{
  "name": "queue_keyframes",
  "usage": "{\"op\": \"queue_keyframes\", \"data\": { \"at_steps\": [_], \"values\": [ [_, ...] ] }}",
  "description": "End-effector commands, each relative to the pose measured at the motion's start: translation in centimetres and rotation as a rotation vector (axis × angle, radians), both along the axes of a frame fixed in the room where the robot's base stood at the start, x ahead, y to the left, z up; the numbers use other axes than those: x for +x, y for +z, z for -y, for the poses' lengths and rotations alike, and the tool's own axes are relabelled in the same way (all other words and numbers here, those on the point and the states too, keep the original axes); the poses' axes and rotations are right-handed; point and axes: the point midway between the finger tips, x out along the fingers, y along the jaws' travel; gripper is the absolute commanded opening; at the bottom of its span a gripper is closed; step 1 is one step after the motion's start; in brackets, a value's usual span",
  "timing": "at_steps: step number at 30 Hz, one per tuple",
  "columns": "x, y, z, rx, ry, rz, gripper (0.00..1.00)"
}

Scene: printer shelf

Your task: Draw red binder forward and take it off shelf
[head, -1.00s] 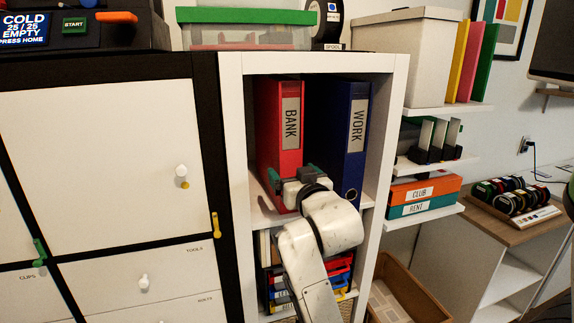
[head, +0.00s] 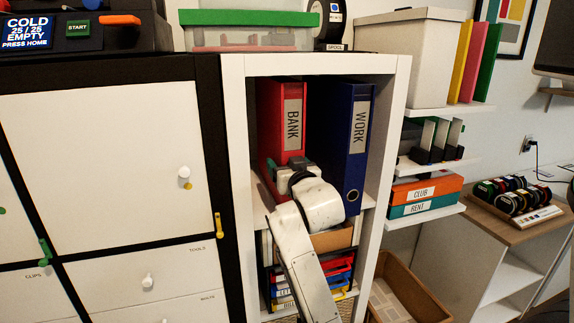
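The red binder (head: 268,120) stands upright in the upper shelf compartment, its grey label reading BANK. A blue binder (head: 330,125) labelled WORK stands just to its right. My gripper (head: 287,163) is at the lower part of the red binder's spine, with dark green finger parts showing at either side. My wrist hides the lower spine and part of the compartment floor. I cannot tell whether the fingers are closed on the binder or only beside it.
The white shelf unit's frame (head: 234,140) bounds the compartment. Below are several coloured items (head: 336,268). At left is a white cabinet door (head: 100,150); at right, a floating shelf with CLUB and RENT boxes (head: 427,190). A cardboard box (head: 405,290) stands lower right.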

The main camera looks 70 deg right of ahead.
Motion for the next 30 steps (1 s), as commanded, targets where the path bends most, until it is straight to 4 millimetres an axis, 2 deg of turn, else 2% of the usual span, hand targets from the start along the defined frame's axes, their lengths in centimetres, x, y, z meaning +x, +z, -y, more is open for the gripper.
{"op": "queue_keyframes", "data": {
  "at_steps": [2, 23, 30],
  "values": [
    [-0.01, -0.01, -0.01, 0.0, 0.0, 0.0, 0.67],
    [-0.01, -0.02, -0.02, 0.001, 0.0, -0.001, 0.0],
    [-0.01, -0.03, -0.01, 0.001, 0.0, -0.001, 0.0]
  ]
}}
